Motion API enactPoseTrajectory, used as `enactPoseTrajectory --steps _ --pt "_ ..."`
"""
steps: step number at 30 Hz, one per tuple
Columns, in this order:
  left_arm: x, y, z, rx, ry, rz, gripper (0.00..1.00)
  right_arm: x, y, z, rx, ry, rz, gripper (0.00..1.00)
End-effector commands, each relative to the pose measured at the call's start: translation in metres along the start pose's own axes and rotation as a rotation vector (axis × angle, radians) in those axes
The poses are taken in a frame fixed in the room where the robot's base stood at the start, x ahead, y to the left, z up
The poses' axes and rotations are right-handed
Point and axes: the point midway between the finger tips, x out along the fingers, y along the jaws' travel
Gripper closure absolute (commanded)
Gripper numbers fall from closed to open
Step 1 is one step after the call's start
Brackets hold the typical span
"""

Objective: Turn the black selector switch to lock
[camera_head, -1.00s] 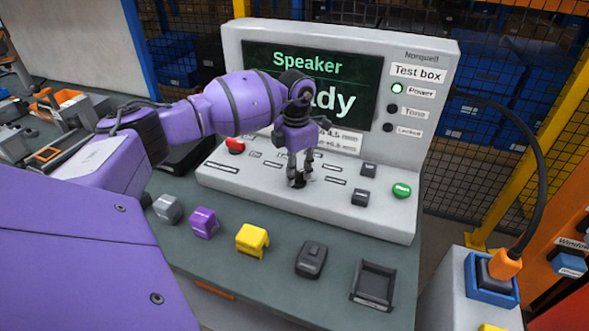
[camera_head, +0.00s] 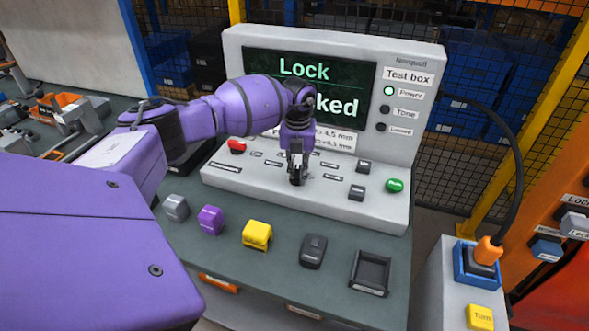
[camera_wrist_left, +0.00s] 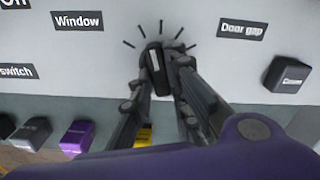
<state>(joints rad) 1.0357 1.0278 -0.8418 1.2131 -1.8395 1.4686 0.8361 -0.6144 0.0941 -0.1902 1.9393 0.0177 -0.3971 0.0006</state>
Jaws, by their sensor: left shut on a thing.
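The black selector switch (camera_wrist_left: 156,69) sits on the grey test box panel, with tick marks fanned around it in the left wrist view. My left gripper (camera_head: 297,178) points down at it, and its fingers are shut on the switch; the left wrist view (camera_wrist_left: 160,80) shows them on either side of the knob. The knob stands nearly upright in that view, tilted slightly left at its top. The test box screen (camera_head: 312,88) reads "Lock" on top, with a lower word ending in "ked", partly hidden by my arm. My right gripper is not in view.
A red button (camera_head: 237,146), a green button (camera_head: 394,185) and small black keys are on the panel. Grey, purple (camera_head: 210,220), yellow (camera_head: 257,234) and black blocks and a black tray (camera_head: 370,272) line the table front. A cable plug (camera_head: 488,250) stands at right.

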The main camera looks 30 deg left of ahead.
Motion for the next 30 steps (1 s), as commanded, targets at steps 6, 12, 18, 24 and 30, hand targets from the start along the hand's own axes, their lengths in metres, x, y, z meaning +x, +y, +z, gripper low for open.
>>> enactPoseTrajectory --steps 6,12,18,24,30 --pt "-0.003 -0.001 0.001 -0.140 -0.003 -0.002 1.00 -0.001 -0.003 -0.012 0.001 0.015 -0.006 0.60" --pt "-0.002 -0.002 0.001 -0.218 -0.003 -0.002 1.00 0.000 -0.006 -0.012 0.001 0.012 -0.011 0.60" --pt "-0.001 -0.001 0.001 -0.252 -0.002 -0.001 1.00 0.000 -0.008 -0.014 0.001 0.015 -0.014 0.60" --pt "-0.001 -0.001 0.001 -0.258 -0.001 -0.001 1.00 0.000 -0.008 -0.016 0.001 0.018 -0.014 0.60" --pt "-0.001 -0.001 0.001 -0.257 -0.001 0.000 1.00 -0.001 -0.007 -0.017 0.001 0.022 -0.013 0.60"
